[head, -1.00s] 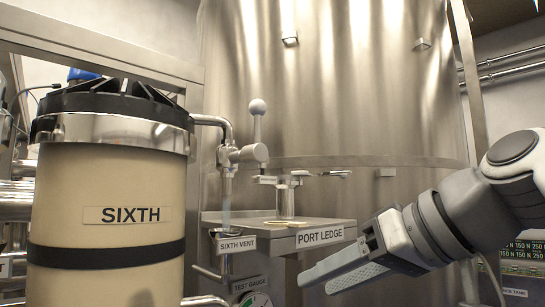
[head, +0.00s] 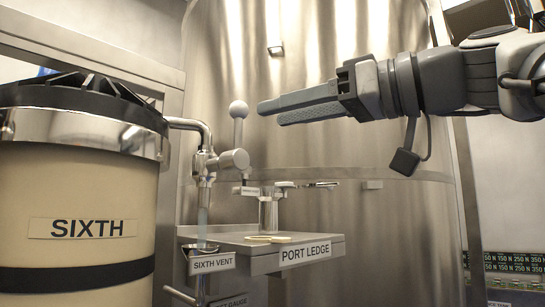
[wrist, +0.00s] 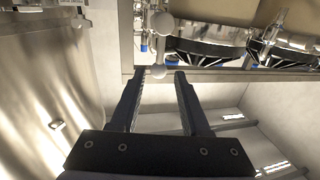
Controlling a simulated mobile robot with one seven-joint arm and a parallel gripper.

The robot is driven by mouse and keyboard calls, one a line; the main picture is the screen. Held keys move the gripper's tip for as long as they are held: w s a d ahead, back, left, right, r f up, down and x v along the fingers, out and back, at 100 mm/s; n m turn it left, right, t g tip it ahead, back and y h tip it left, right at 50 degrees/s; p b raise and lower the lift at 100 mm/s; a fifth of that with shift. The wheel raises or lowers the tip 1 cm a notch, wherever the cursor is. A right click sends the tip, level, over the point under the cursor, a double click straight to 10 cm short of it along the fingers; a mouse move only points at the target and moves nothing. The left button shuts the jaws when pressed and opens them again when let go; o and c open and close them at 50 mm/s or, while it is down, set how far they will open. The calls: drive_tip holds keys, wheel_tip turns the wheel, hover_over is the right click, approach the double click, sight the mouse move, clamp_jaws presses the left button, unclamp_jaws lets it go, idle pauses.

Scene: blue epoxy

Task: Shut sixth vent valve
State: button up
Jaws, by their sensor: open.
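The sixth vent valve (head: 222,161) is a metal valve on a pipe from the SIXTH canister. Its lever stands upright with a pale ball knob (head: 238,109) on top. A pale bluish stream or clear tube runs down below it, behind the SIXTH VENT label (head: 212,263). My gripper (head: 268,112) is open and empty, right of the knob at about its height in the head view. In the wrist view the picture is upside down; the knob (wrist: 158,71) shows between my fingertips (wrist: 160,76), apparently beyond them. I see no contact.
The SIXTH canister (head: 75,220) stands at the left. The PORT LEDGE shelf (head: 306,252) projects below, bearing a small metal fitting (head: 268,208) and flat rings. A large steel tank (head: 330,55) rises behind. A metal frame rail (head: 90,50) runs above the canister.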

sight(235, 123)
drive_tip(key=p+x, duration=0.2)
drive_tip(key=x, duration=0.9)
drive_tip(key=shift+w+a, duration=0.1)
drive_tip(key=shift+a, duration=0.1)
clamp_jaws()
